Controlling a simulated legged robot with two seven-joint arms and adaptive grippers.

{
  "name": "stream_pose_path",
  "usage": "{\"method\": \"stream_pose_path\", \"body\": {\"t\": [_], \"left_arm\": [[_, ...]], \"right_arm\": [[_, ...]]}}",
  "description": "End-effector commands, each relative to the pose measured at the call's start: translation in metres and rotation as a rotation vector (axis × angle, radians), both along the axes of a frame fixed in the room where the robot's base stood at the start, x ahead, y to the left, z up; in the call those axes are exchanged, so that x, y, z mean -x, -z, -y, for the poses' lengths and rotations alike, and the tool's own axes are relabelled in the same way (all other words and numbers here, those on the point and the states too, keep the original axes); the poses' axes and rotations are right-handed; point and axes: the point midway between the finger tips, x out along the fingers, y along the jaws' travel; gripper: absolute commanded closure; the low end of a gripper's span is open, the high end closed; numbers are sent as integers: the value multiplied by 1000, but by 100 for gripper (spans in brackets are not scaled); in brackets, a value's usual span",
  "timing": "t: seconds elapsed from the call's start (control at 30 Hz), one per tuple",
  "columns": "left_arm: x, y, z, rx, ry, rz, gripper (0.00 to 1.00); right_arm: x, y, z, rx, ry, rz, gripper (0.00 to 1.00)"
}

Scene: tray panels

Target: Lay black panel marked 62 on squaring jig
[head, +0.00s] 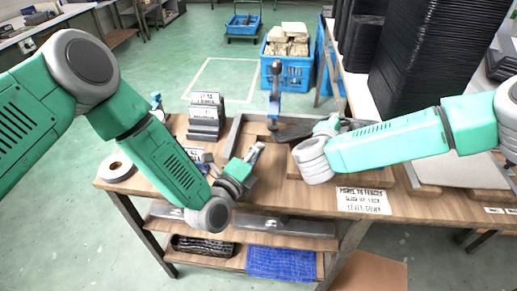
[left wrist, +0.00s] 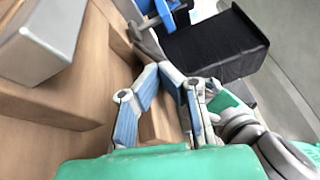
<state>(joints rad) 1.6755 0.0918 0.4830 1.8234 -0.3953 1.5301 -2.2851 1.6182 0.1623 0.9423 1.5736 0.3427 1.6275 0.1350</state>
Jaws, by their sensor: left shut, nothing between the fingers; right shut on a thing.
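A dark panel (head: 294,132) lies low at the right part of the squaring jig (head: 232,136), a frame with raised edges on the bench. My right gripper (head: 322,128) is shut on the panel's edge; the arm hides part of it. I cannot read a number on the panel, nor tell whether it lies flat. My left gripper (head: 255,153) is shut and empty at the jig's front edge, left of the right gripper. Its blue-padded fingers (left wrist: 165,72) also show in the left wrist view.
A blue upright clamp (head: 274,100) stands at the jig. A sign (head: 363,201) lies at the front edge. A tall black tray stack (head: 425,60) stands behind on the right.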

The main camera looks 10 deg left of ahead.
Motion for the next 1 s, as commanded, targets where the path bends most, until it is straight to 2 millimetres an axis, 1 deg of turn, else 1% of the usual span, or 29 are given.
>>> {"method": "stream_pose_path", "body": {"t": [0.03, 0.17, 0.63, 1.0], "left_arm": [[0, 0, 0, 0, 0, 0, 100], [0, -2, 0, 0, 0, 0, 100], [2, -26, 2, -2, 0, 3, 100], [2, -26, 0, -2, 15, 5, 100]], "right_arm": [[0, 2, -1, 2, -2, -4, 100], [1, 0, -1, 2, -2, -4, 100], [2, -22, 1, -1, -2, 0, 100], [2, -22, 0, -1, -2, 2, 100]]}}
